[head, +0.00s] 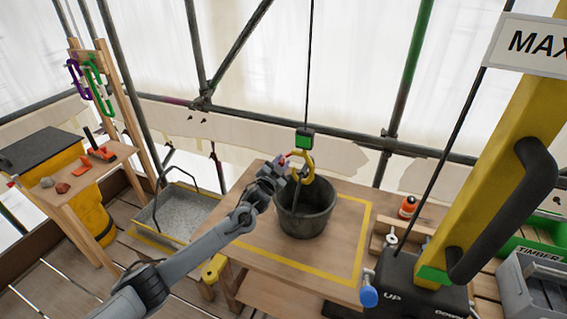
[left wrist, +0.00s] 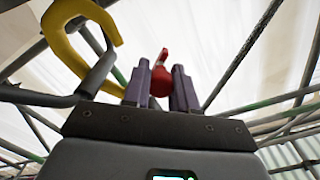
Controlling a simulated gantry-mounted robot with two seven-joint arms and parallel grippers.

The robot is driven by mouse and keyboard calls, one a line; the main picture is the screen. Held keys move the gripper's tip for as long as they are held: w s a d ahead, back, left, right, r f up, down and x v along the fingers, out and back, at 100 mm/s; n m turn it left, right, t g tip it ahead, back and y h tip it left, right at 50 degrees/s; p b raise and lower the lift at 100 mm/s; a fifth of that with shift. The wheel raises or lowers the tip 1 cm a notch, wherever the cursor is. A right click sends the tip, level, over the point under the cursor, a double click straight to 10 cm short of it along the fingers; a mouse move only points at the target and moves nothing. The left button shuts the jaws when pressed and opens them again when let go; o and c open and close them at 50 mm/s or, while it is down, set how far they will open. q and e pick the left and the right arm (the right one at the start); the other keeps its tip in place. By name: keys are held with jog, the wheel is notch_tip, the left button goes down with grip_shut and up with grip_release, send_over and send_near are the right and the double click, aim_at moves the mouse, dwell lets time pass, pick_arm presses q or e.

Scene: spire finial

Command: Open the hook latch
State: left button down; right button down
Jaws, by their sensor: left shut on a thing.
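The yellow hook (head: 308,165) hangs from a black cable under a small dark and green block (head: 304,139), over a black bucket (head: 306,218). In the left wrist view the hook (left wrist: 62,40) is at the upper left, with a dark grey bar, probably the bucket handle (left wrist: 98,76), passing by its opening. My left gripper (head: 281,166) is at the hook's left side. Its two fingers (left wrist: 163,88) are shut on a small red piece, probably the latch (left wrist: 160,76). The fingers hide part of it. My right gripper is not in view.
The bucket stands on a wooden table with a yellow outline (head: 359,240). A yellow post with a black handle (head: 508,205) and a control box (head: 415,285) stand at the right. A grey tray (head: 178,215) is at the left. Scaffold poles stand behind.

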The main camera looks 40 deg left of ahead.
pick_arm(q)
jog(key=m, duration=0.2)
jog(key=r+m+p, duration=0.1)
jog(key=a+r+m+p, duration=0.1)
jog(key=m, duration=0.1)
jog(key=shift+s+r+m, duration=0.1)
jog(key=shift+s+m, duration=0.05)
jog(key=shift+m, duration=0.15)
jog(key=shift+r+m+p, duration=0.3)
jog(key=shift+m+p, duration=0.05)
jog(key=shift+m, duration=0.65)
jog(key=shift+r+m+p, duration=0.3)
jog(key=shift+m, duration=0.7)
jog(key=c, duration=1.2)
grip_release()
jog(key=shift+d+f, duration=0.1)
jog(key=shift+s+d, duration=0.15)
jog(key=shift+s, duration=0.4)
jog(key=v, duration=0.9)
jog(key=shift+s, duration=0.35)
